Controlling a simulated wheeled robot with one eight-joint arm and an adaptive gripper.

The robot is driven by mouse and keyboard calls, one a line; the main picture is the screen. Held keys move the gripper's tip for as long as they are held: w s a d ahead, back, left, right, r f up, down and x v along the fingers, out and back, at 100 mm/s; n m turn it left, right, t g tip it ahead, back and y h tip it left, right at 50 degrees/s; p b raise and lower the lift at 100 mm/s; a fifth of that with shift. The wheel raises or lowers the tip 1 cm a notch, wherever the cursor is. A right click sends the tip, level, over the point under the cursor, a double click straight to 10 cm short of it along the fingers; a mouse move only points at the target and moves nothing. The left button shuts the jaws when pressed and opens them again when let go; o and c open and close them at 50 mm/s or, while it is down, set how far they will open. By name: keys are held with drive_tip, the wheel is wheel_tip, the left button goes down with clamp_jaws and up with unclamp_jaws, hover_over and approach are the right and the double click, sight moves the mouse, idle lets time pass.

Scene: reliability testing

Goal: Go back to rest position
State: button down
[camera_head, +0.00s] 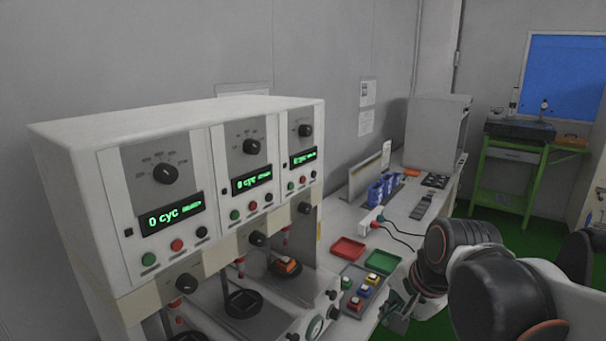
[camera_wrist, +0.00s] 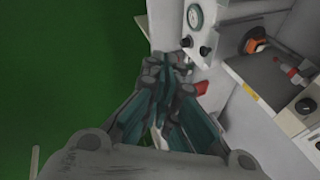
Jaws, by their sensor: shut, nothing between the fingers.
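My gripper (camera_wrist: 168,75) is shut and empty in the wrist view, its fingertips together. It is over the front edge of the testing machine's bench, with green floor on its left side. In the head view my gripper (camera_head: 397,312) is low and right of centre, partly hidden by my own arm.
The white testing machine (camera_head: 75,150) with dials and green displays fills the left. An orange piece (camera_head: 287,266) sits in one station. Red (camera_head: 348,251) and green (camera_head: 383,261) trays lie on the bench. A green-framed table (camera_head: 478,172) stands at the back right.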

drive_tip(key=s+d+f+n+t+h+b, duration=0.1)
drive_tip(key=s+d+f+n+t, duration=0.1)
drive_tip(key=s+n, duration=0.8)
drive_tip(key=shift+s+d+n, duration=0.35)
drive_tip(key=shift+d+n, duration=0.05)
drive_tip(key=shift+d, duration=0.05)
drive_tip(key=shift+f, duration=0.15)
idle(1.1)
